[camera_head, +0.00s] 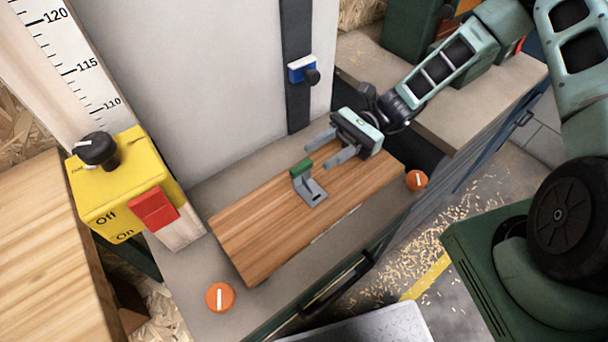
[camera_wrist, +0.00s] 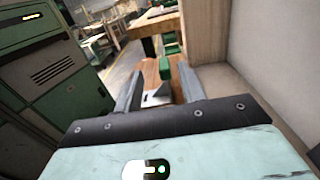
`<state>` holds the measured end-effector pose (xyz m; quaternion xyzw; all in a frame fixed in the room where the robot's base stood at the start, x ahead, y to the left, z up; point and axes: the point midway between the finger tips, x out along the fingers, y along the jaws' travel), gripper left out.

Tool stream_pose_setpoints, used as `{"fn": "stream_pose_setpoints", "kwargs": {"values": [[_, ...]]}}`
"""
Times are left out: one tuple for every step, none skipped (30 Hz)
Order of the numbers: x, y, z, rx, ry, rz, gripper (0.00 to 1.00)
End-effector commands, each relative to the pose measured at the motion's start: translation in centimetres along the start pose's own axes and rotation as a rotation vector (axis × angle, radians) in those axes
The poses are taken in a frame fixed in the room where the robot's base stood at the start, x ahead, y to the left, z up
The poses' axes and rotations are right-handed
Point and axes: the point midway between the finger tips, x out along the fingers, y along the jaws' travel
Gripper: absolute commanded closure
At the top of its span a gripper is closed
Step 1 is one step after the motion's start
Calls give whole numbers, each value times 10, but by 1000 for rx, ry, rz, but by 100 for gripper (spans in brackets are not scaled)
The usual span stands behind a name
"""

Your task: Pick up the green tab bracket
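The green tab bracket (camera_head: 309,189) stands on a wooden board (camera_head: 260,231). It has a grey metal base with a slot and an upright with a green top. My gripper (camera_head: 318,155) is just right of and behind the bracket, with its two fingers apart and pointing left toward it. No contact shows. In the wrist view the bracket's green top (camera_wrist: 168,71) and grey base (camera_wrist: 156,97) show ahead between the open fingertips (camera_wrist: 159,82). Part of the bracket is hidden by the fingers there.
A yellow box (camera_head: 118,190) with a black knob and red switch stands at the left. A grey wall panel (camera_head: 200,90) with a blue-and-black latch (camera_head: 303,70) rises behind the board.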

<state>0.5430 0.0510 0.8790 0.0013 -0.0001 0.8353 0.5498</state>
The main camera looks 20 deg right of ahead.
Motion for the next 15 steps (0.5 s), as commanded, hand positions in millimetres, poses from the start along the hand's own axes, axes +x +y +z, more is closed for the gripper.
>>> {"fn": "stream_pose_setpoints", "kwargs": {"values": [[0,0,-7,0,1,0,60],[0,0,-8,0,1,0,60],[0,0,-10,-1,1,0,60],[0,0,-10,-1,1,0,60],[0,0,-11,-1,1,0,60],[1,0,-11,-1,1,1,60],[2,0,-11,-1,1,1,60],[4,0,-11,0,1,2,60],[7,0,-10,0,1,2,60],[10,0,-10,0,0,2,60],[13,0,-10,0,-1,3,60],[18,0,-10,0,-1,2,60],[21,0,-10,0,0,2,60],[24,0,-9,0,0,2,60],[28,0,-9,0,0,3,60]]}}
